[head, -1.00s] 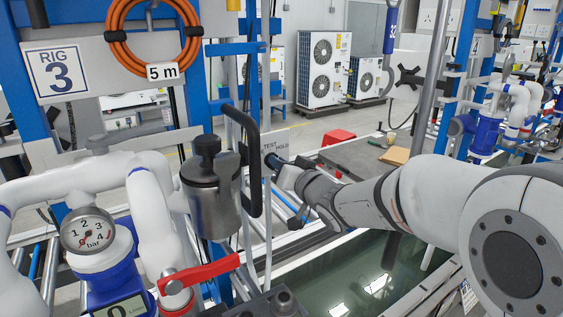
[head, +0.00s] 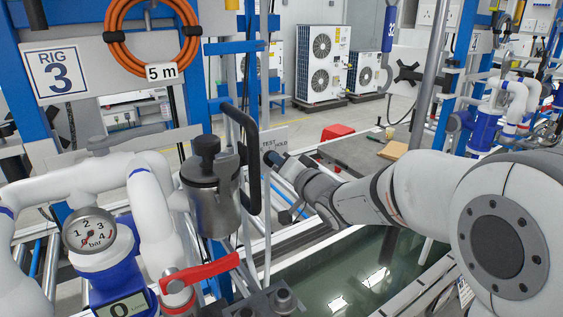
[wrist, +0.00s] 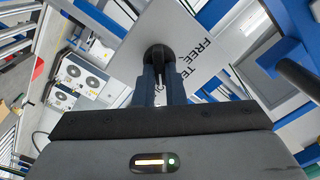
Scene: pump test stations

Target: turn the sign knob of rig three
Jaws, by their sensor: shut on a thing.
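The sign of rig three is a pale plate (head: 277,133) beside the blue post, lettered TEST and HOLD. In the wrist view the plate (wrist: 205,32) shows FREE and part of TEST, slanted. The sign knob (wrist: 158,57) is small and black, in front of the plate. My gripper (wrist: 160,72) is shut on it, with a dark blue finger on each side. In the head view my gripper (head: 272,158) is at the sign's lower edge, partly hidden by the black handle, and the knob cannot be made out.
A metal canister (head: 212,200) with a black handle (head: 251,170) stands close left of my gripper. A red lever (head: 205,271), white pipes and a pressure gauge (head: 90,230) are at lower left. An open water tank (head: 350,270) lies below my arm.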

